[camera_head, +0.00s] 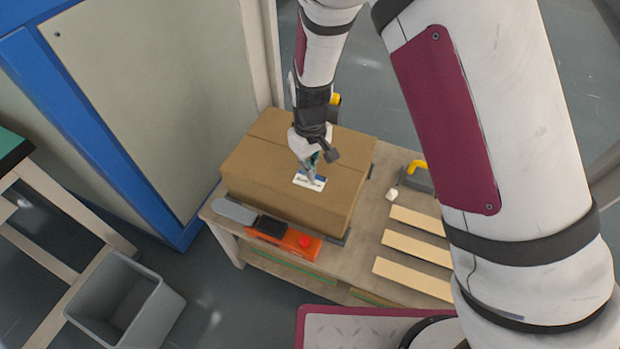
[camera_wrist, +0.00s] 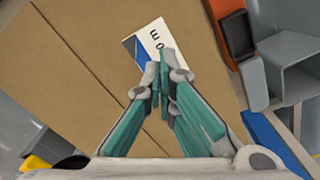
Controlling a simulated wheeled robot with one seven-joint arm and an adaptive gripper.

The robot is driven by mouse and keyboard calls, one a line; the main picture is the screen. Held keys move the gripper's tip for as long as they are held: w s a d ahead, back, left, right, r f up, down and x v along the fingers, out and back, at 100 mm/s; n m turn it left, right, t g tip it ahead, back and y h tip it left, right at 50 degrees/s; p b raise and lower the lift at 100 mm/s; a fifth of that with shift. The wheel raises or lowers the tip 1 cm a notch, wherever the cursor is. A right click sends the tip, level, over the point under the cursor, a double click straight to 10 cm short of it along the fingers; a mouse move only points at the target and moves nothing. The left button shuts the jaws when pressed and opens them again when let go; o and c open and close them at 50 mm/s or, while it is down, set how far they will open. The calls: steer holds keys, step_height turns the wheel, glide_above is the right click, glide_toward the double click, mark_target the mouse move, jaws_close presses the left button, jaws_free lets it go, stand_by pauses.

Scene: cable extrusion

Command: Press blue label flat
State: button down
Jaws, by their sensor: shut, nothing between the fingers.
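The label (camera_head: 309,182) lies on top of a brown cardboard box (camera_head: 340,150). It is white with a blue part, and the wrist view shows the label (camera_wrist: 151,38) with dark letters on it. My gripper (camera_head: 316,178) is over the label from above, with its fingertips together and nothing between them. In the wrist view my gripper (camera_wrist: 160,88) covers the label's near part. I cannot tell whether the fingertips touch it. The box top (camera_wrist: 75,85) has a seam running across it.
The box stands on a wooden table (camera_head: 372,232). Pale wooden strips (camera_head: 415,247) and a yellow-handled tool (camera_head: 415,176) lie to the right. A grey bin (camera_head: 125,300) stands on the floor at lower left.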

steer(key=shift+f+b, duration=0.65)
steer(key=shift+f, duration=0.4)
stand_by(0.4)
stand_by(0.5)
step_height(320, 180, up, 8)
steer(key=p, duration=0.5)
steer(key=shift+r+p, duration=0.3)
steer(key=shift+p, duration=0.8)
steer(key=p, duration=0.3)
steer(key=shift+s+r+p, duration=0.1)
steer(key=shift+r+p, duration=0.1)
steer(key=shift+p, duration=0.2)
steer(key=shift+p, duration=0.85)
steer(key=shift+f, duration=0.15)
